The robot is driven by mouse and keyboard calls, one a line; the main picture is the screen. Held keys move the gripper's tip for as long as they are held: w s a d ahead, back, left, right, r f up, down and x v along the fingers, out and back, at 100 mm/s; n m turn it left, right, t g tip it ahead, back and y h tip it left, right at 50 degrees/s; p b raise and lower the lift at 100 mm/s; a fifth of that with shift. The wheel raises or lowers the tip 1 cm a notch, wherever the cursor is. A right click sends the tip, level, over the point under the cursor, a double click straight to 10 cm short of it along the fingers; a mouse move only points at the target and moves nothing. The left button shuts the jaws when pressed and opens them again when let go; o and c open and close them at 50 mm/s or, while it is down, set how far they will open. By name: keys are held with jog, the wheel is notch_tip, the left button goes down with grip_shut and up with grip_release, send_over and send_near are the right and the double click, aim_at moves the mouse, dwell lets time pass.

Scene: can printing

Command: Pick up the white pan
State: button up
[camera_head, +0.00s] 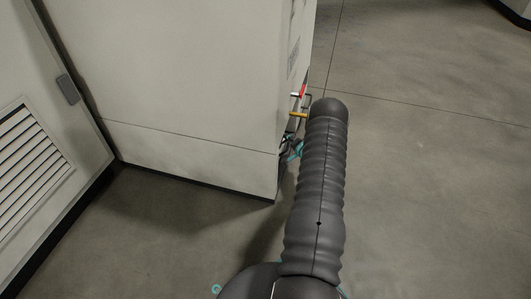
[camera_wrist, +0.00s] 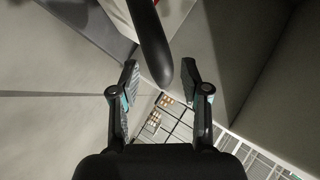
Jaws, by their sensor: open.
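I cannot make out a white pan for certain in either view. In the wrist view my gripper (camera_wrist: 160,75) is open, its two dark fingers apart. A dark, smooth bar with a rounded end (camera_wrist: 152,45) comes down from the top edge, its end showing between the fingertips. I cannot tell whether it is the pan's handle or whether it touches a finger. A pale patch with a little red (camera_wrist: 119,16) shows beside it at the top, cut off by the frame.
In the head view a large pale cabinet (camera_head: 190,75) stands close left of my arm, with small red (camera_head: 303,91) and yellow (camera_head: 297,114) parts at its right edge. A vented panel (camera_head: 32,160) is at far left. Grey floor (camera_head: 430,190) is clear on the right.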

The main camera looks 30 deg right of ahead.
grip_shut()
jog(key=shift+r, duration=0.2)
dwell(0.4)
